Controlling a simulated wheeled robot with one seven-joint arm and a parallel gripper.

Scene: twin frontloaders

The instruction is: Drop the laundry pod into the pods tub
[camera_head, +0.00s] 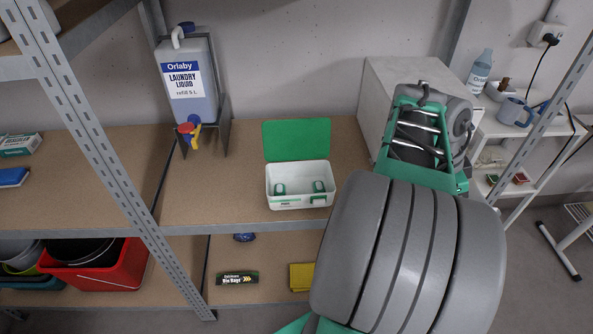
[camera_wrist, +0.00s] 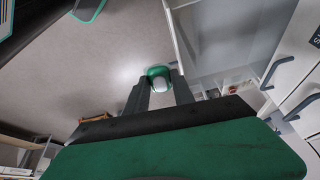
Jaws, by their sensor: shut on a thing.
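The pods tub (camera_head: 297,203) is a white box with a green lid (camera_head: 297,140) standing open at its back. It sits on the middle shelf board, and two green-and-white shapes show inside it. My gripper (camera_wrist: 159,88) shows in the wrist view with its two dark fingers shut on a laundry pod (camera_wrist: 158,72), which is green and white. The pod is at the fingertips, with blurred floor behind it. In the head view my arm fills the right side, and I cannot make out the fingers or the pod there.
A laundry liquid canister (camera_head: 190,88) stands left of the tub on the same shelf (camera_head: 225,190). A grey upright post (camera_head: 100,140) stands further left. A white cabinet (camera_head: 385,85) is behind my arm. A red basin (camera_head: 108,275) and bin bags box (camera_head: 237,279) are below. The space above the tub is clear.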

